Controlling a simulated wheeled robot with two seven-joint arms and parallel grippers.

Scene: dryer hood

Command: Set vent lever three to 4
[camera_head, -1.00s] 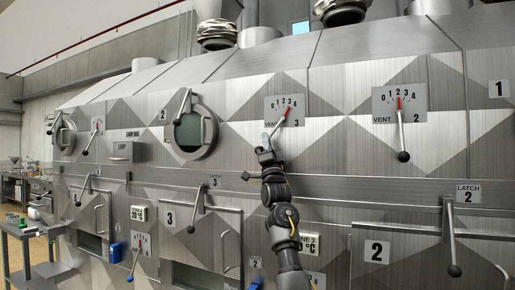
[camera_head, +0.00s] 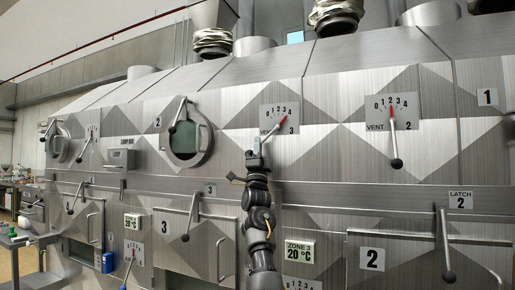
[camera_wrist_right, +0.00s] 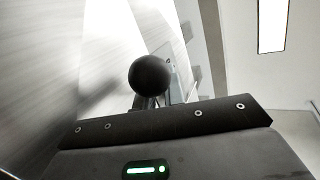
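Vent lever three hangs from the dial plate marked VENT 3 (camera_head: 267,115) in the head view. Its lever (camera_head: 269,132) slants down and left from the pivot, and its red pointer tips up and right, towards the 4 end of the scale. My right gripper (camera_head: 253,146) is at the lever's lower end and hides the knob there. In the right wrist view the black ball knob (camera_wrist_right: 150,75) stands just beyond the gripper body, over the small fingers. Whether the fingers clasp it or only touch it is unclear. My left gripper is out of view.
Vent lever two (camera_head: 394,145) hangs to the right, its pointer near 2. A round porthole (camera_head: 187,140) with its handle is to the left. A ledge runs below the dials, with latch two lever (camera_head: 446,248) and latch three lever (camera_head: 190,217) under it.

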